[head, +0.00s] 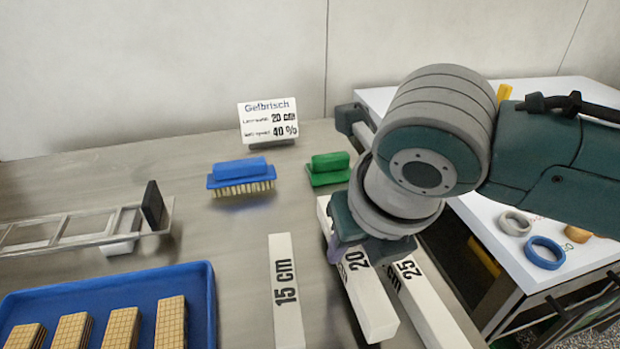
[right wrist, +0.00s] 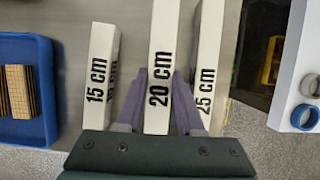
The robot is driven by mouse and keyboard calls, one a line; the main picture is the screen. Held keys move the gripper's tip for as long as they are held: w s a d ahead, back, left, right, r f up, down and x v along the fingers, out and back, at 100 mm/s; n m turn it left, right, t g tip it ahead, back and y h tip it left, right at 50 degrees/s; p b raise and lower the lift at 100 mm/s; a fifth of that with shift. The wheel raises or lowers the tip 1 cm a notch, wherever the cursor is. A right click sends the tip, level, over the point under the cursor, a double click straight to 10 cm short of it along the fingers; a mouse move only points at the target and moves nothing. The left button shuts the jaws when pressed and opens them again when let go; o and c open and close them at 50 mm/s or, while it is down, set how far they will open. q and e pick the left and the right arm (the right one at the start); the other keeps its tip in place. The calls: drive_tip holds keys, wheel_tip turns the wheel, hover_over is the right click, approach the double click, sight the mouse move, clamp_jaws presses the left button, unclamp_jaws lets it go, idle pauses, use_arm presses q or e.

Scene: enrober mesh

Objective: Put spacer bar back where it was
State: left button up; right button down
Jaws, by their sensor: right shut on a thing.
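The white spacer bar marked 20 cm (head: 372,310) lies between the bar marked 15 cm (head: 288,325) and the bar marked 25 cm (head: 432,315), long sides roughly parallel. My right gripper (head: 346,252) is shut on the 20 cm bar. In the right wrist view its purple fingers (right wrist: 158,92) stand on both sides of the 20 cm bar (right wrist: 163,35). The right finger is close to the 25 cm bar (right wrist: 210,40); the 15 cm bar (right wrist: 102,45) is apart to the left. I cannot tell whether the held bar touches the table. My left gripper is not in view.
A blue tray (head: 200,280) with wafer blocks and a metal rack (head: 70,242) are left. A white side table (head: 480,218) holds rings.

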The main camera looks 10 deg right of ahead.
wheel_tip(320, 180, down, 2)
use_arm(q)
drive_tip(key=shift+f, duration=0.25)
use_arm(e)
drive_tip(key=c, duration=0.5)
unclamp_jaws()
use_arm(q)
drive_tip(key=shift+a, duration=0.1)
